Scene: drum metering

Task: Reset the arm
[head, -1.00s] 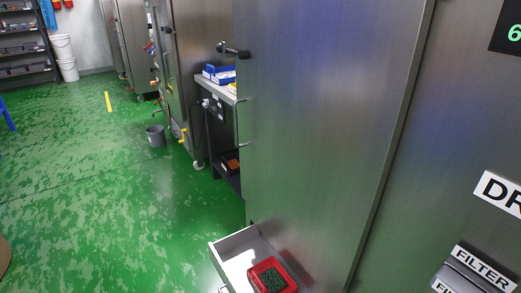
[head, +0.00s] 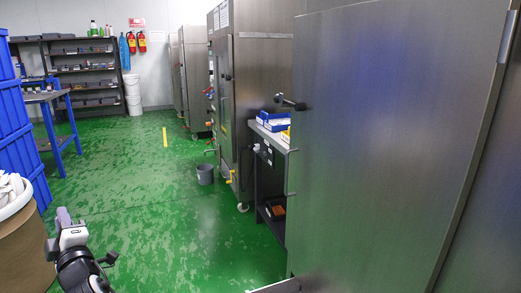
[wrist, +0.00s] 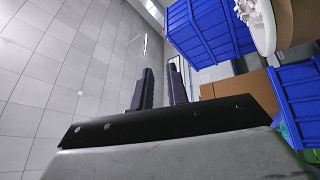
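My arm shows at the lower left of the head view, beside a brown drum-like bin. My gripper (wrist: 160,68) shows in the wrist view as two dark fingers standing apart, with nothing between them. It is open and empty. It points toward the ceiling and wall side of the room, clear of any surface. In the head view I cannot clearly make out the fingers.
The brown bin (head: 22,250), filled with white material, and stacked blue crates (head: 18,150) stand at the left, close to my arm. Steel cabinets (head: 385,150) line the right.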

